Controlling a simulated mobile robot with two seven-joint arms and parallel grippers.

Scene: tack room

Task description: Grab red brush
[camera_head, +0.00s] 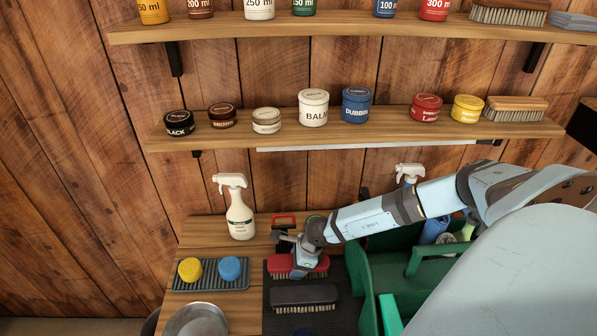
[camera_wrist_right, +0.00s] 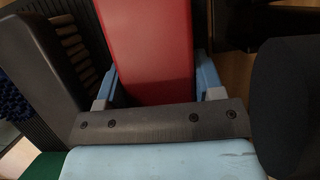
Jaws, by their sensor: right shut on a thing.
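The red brush (camera_head: 284,266) has a red back and bristles underneath. It rests over the dark mat (camera_head: 268,322) on the bench, and I cannot tell whether it touches the mat. My right gripper (camera_head: 307,268) comes in from the right and is shut on the brush. In the right wrist view the red back of the brush (camera_wrist_right: 150,50) fills the space between the two light blue fingers of my gripper (camera_wrist_right: 157,85). My left gripper is not in view.
A dark brush (camera_head: 303,296) lies in front on the same mat. A green caddy (camera_head: 367,300) stands just right. A white spray bottle (camera_head: 240,217) and a ribbed tray (camera_head: 211,284) with yellow and blue sponges are left. A metal bowl (camera_head: 197,320) sits front left. A shelf (camera_head: 350,130) with tins hangs above.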

